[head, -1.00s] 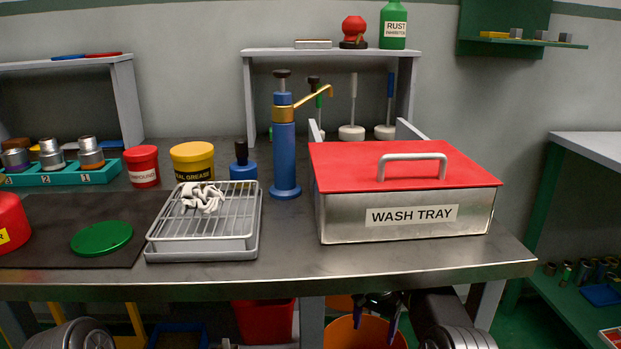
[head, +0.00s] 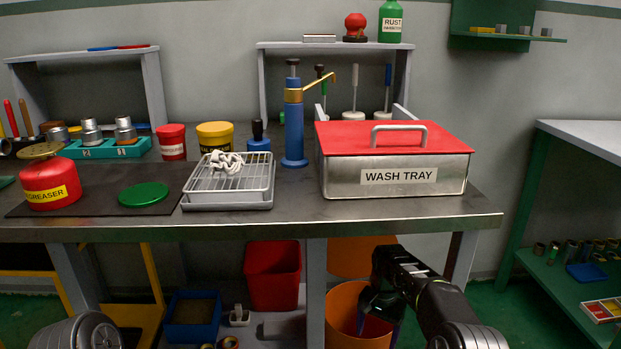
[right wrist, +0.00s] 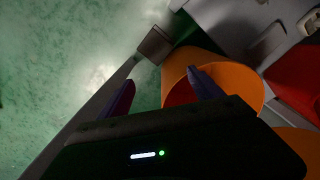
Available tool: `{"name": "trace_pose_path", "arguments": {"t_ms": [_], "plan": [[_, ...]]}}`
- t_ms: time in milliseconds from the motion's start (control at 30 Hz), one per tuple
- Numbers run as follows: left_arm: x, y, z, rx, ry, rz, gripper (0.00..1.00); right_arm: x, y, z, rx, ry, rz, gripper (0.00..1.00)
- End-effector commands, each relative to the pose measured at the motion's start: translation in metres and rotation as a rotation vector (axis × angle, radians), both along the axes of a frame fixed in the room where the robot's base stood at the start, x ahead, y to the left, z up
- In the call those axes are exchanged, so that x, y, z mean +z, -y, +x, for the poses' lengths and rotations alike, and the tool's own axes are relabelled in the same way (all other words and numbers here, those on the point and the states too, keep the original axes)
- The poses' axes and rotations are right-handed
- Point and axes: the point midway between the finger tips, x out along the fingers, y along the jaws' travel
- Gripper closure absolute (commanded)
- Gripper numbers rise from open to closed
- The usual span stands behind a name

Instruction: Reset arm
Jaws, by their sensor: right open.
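My right gripper (head: 378,308) is low in front of the bench, at an orange bucket (head: 343,310) beneath the benchtop. In the right wrist view my right gripper (right wrist: 160,86) has its two purple fingers spread apart with nothing between them. The orange bucket (right wrist: 240,85) shows there behind the right-hand finger; I cannot tell whether they touch. My left gripper is out of view; only a part of my left arm shows at the bottom left of the head view.
The steel bench (head: 340,215) overhangs the right arm's area. On it are the lidded wash tray (head: 330,178), a wire rack (head: 205,178) with a white cloth, a blue pump (head: 294,135) and a red degreaser can (head: 50,183). A red bin (head: 273,275) stands below.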

Motion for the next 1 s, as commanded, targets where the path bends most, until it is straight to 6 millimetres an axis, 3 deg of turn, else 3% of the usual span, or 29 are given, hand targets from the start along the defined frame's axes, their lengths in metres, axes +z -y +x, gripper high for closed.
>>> {"name": "trace_pose_path", "arguments": {"t_ms": [267,433,533,667,733,833,1000], "plan": [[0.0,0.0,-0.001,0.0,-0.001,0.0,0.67,-0.048,-0.011,-0.02,0.077,0.008,0.057,0.25],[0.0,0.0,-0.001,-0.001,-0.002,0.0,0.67,-0.089,-0.024,-0.048,0.141,0.021,0.112,0.25],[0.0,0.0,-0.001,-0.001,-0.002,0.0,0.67,-0.117,-0.033,-0.075,0.183,0.034,0.152,0.25],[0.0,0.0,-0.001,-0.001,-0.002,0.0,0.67,-0.158,-0.05,-0.134,0.243,0.06,0.217,0.25],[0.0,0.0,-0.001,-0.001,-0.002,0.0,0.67,-0.175,-0.061,-0.175,0.273,0.082,0.249,0.25],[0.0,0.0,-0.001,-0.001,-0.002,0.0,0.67,-0.187,-0.071,-0.229,0.304,0.111,0.276,0.25],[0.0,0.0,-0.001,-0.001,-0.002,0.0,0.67,-0.189,-0.079,-0.305,0.337,0.147,0.292,0.25]]}}
